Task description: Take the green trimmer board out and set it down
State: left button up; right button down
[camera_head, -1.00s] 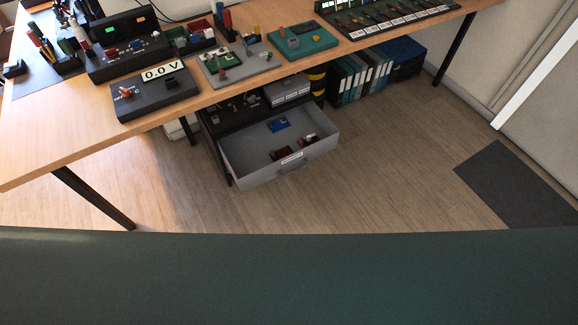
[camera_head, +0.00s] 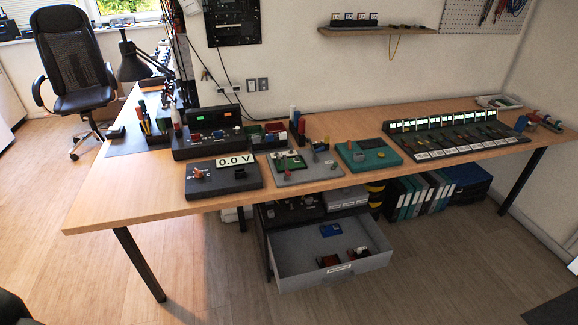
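The open grey drawer (camera_head: 285,262) is pulled out below the table. In it lie a small blue board (camera_head: 329,230), a dark red part (camera_head: 328,261) and a red, white and black part (camera_head: 358,252). I cannot make out a green board in the drawer. On the table, a teal-green board (camera_head: 368,154) carries small parts, and a light grey base (camera_head: 303,172) carries a green piece (camera_head: 290,163). I cannot tell whether either is the trimmer board.
The wooden table (camera_head: 120,195) has bare room at its left front. A black meter box (camera_head: 222,177) reads 0.0 V. A long black rack (camera_head: 450,140) stands on the right. Binders (camera_head: 415,197) and table legs flank the drawer. The floor in front is clear.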

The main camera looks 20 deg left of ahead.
aim_at(280, 164)
jog(key=i+j, duration=0.1)
jog(key=i, duration=0.35)
jog(key=i+j, duration=0.1)
jog(key=i, duration=0.35)
